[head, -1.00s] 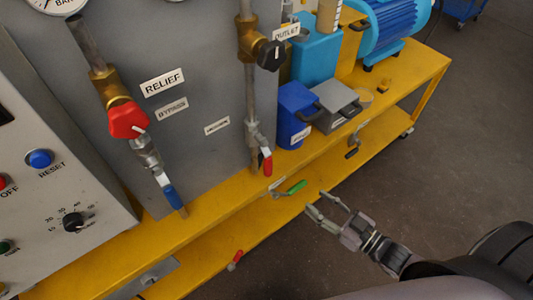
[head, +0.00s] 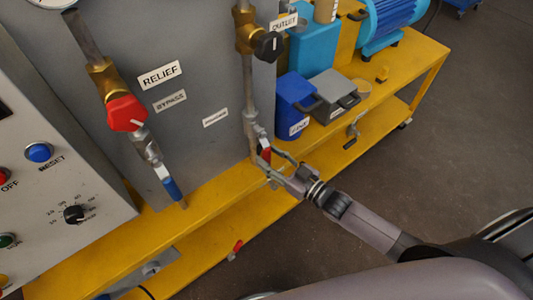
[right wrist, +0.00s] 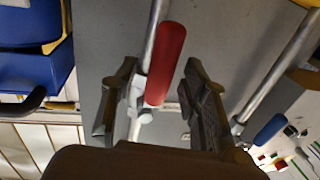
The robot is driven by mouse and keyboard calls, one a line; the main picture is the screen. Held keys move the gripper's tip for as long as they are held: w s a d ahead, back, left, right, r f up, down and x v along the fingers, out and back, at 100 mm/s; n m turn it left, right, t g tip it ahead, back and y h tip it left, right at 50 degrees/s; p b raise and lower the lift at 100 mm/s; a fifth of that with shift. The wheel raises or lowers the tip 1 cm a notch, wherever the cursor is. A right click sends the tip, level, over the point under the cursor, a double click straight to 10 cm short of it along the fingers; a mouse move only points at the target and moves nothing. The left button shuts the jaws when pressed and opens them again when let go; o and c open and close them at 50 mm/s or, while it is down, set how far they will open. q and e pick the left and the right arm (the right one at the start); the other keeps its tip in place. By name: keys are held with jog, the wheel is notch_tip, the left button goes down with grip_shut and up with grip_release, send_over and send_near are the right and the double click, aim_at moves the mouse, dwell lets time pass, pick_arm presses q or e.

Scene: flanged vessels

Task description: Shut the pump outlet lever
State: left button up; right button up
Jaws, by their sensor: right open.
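A lever with a red grip (head: 265,155) sits low on the vertical pipe below the round black knob (head: 268,45) and the OUTLET label (head: 284,22). My right gripper (head: 273,162) is at this lever, with its arm coming from the lower right. In the right wrist view the red grip (right wrist: 166,62) stands between the two spread fingers of the gripper (right wrist: 160,75). The right finger is apart from the grip. The left finger is close to the pale valve fitting; I cannot tell whether they touch. My left gripper is not in view.
Left of it are a red RELIEF knob (head: 126,113) and a blue-gripped lever (head: 172,189) on the grey panel. A blue box (head: 296,102) and a grey box (head: 333,93) stand right on the yellow bench (head: 222,202). The floor at right is clear.

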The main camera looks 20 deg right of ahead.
jog(key=shift+x, duration=0.9)
grip_shut()
